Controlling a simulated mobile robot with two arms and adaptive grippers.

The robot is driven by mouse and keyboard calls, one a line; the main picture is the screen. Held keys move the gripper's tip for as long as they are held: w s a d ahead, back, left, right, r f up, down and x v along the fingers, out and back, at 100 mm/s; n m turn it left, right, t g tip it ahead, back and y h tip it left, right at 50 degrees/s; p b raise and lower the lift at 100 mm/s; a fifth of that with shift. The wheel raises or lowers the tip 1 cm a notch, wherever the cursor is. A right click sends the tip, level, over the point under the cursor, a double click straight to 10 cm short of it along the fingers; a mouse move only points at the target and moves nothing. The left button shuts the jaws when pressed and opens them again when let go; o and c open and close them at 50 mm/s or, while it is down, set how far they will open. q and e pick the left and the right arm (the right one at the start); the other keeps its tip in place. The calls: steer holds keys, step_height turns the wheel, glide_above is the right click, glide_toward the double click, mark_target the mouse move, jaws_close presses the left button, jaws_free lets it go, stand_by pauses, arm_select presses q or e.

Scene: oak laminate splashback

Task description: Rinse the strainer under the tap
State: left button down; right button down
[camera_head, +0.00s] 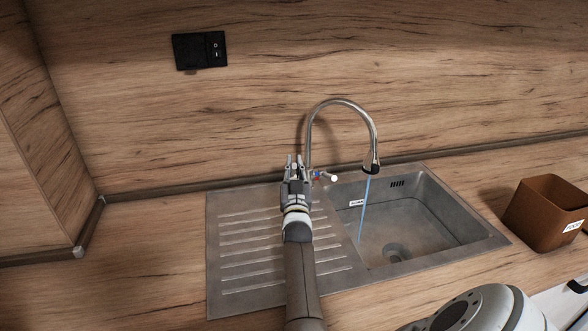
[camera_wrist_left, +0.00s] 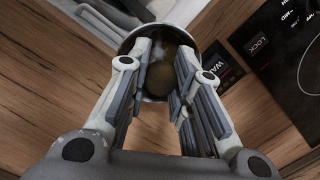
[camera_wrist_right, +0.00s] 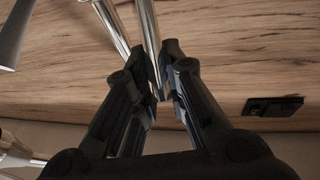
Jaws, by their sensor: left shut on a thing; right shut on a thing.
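The curved metal tap (camera_head: 341,103) stands behind the sink, and a thin stream of water (camera_head: 363,205) runs from its spout into the basin (camera_head: 410,215). My right gripper (camera_head: 295,162) is at the tap's base, just left of its red and blue mark. In the right wrist view its fingers (camera_wrist_right: 165,85) are shut on a slim chrome part of the tap (camera_wrist_right: 150,35). My left gripper (camera_wrist_left: 160,85) shows only in its own wrist view. It is shut on a round metal-rimmed thing, apparently the strainer (camera_wrist_left: 158,32), brownish inside and partly hidden by the fingers.
The ribbed drainboard (camera_head: 245,250) is empty. A brown open box (camera_head: 545,212) with a label stands right of the sink. A black switch plate (camera_head: 200,50) is on the splashback. In the left wrist view a black panel with white lettering (camera_wrist_left: 280,55) lies beside the strainer.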

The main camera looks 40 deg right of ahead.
steer(key=c, duration=1.5)
jaws_free()
steer(key=shift+f, duration=0.1)
steer(key=shift+o, duration=0.2)
step_height(320, 180, up, 10)
steer(key=shift+r, duration=0.1)
